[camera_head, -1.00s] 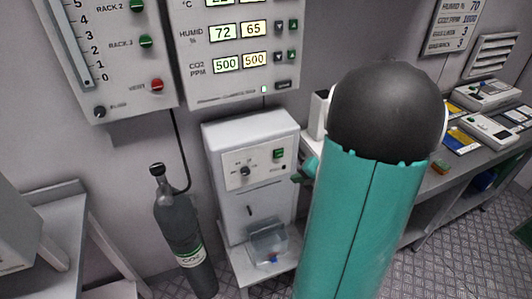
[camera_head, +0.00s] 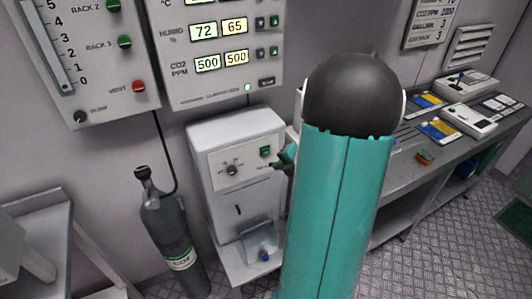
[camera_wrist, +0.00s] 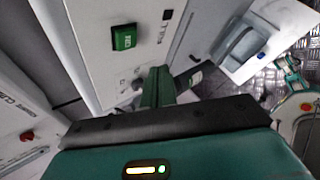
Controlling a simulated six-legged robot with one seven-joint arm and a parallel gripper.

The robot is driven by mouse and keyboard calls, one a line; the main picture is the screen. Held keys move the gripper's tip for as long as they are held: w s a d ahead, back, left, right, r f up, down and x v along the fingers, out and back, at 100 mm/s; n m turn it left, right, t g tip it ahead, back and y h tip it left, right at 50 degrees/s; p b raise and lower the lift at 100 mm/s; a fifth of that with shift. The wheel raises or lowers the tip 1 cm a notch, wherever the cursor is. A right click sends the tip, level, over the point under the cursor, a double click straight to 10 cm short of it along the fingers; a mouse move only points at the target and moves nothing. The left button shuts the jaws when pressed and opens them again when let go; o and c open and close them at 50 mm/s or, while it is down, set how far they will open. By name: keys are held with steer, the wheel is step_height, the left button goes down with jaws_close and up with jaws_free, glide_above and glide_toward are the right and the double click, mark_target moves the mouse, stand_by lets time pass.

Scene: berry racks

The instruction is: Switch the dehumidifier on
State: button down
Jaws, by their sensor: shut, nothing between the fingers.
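The dehumidifier (camera_head: 203,158) is a pale grey box against the back wall, with a dial (camera_head: 232,170) and a green switch (camera_head: 265,151) on its front panel. In the wrist view the green switch (camera_wrist: 124,37) shows large on the pale panel, up and left of my fingers. My gripper (camera_head: 284,157) is just right of the switch in the head view, partly hidden by my teal arm. In the wrist view my gripper (camera_wrist: 158,76) is shut and empty, and a gap shows between it and the switch. Whether the switch is on cannot be told.
A dark gas cylinder (camera_head: 174,235) stands left of the dehumidifier. A clear water container (camera_head: 258,246) sits low at its front. A control panel (camera_head: 215,85) with lit readouts hangs above. A bench (camera_head: 395,178) with instruments runs along the right.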

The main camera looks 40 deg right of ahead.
mark_target(265, 156)
steer(key=shift+w+d, duration=0.3)
steer(key=shift+w, duration=0.7)
steer(key=shift+w+d, duration=0.3)
steer(key=shift+w, duration=0.65)
stand_by(0.5)
steer(key=shift+w+d, duration=0.1)
steer(key=shift+w, duration=0.3)
steer(key=shift+w+d, duration=0.15)
steer(key=shift+w, duration=0.3)
stand_by(0.7)
steer(key=shift+s, duration=0.15)
steer(key=shift+s+a, duration=0.3)
steer(key=shift+s, duration=0.4)
steer(key=shift+s, duration=0.1)
steer(key=shift+s+a, duration=0.25)
steer(key=shift+s, duration=0.5)
steer(key=shift+s+a, duration=0.25)
steer(key=shift+s, duration=0.55)
steer(key=shift+s+a, duration=0.25)
steer(key=shift+s, duration=0.5)
